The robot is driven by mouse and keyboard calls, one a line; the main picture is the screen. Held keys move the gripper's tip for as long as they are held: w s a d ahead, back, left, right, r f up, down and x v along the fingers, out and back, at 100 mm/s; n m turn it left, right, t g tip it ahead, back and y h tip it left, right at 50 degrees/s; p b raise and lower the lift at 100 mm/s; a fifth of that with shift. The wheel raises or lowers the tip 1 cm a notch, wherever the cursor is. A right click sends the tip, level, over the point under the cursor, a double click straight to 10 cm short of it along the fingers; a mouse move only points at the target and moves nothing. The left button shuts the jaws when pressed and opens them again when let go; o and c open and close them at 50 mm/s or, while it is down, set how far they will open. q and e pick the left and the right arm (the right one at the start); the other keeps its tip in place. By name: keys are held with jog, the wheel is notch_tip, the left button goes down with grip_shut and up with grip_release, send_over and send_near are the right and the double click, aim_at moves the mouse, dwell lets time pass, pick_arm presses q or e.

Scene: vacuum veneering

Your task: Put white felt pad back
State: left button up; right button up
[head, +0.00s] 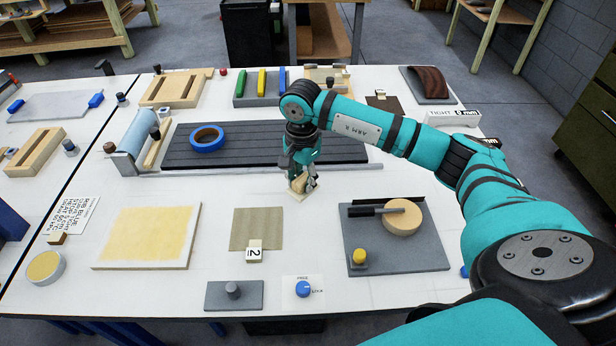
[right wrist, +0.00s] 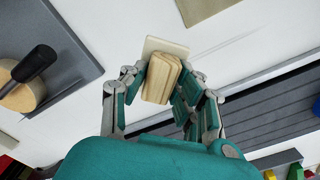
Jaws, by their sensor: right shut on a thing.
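My right gripper (head: 301,181) is over the white table, just in front of the dark slatted bed. It is shut on a pale wooden block (right wrist: 161,80), which sits between its fingers in the right wrist view. A flat off-white square pad (right wrist: 166,46) shows at the block's far end, and its edge also shows below the fingers in the head view (head: 297,195). The pad is at or very close to the table top; I cannot tell whether it touches. My left gripper is not in view.
The dark slatted bed (head: 255,157) with a blue tape roll (head: 207,138) lies behind. A yellowish panel (head: 147,236), a tan sheet (head: 257,228) and a grey board (head: 395,262) with a round wooden disc (head: 403,217) lie in front. White table shows between them.

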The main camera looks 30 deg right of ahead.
jog(key=shift+w+d, duration=0.25)
jog(key=shift+d, duration=0.2)
jog(key=shift+w+d, duration=0.2)
jog(key=shift+d, duration=0.25)
jog(key=shift+f, duration=0.25)
notch_tip(320, 180, down, 3)
jog(key=shift+r+p, duration=0.1)
jog(key=shift+p, duration=1)
jog(key=shift+d+f, duration=0.1)
jog(key=shift+f, duration=0.25)
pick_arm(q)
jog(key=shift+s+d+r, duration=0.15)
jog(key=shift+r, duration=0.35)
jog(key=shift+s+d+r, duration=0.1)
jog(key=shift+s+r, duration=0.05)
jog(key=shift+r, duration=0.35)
pick_arm(e)
jog(key=o, duration=1)
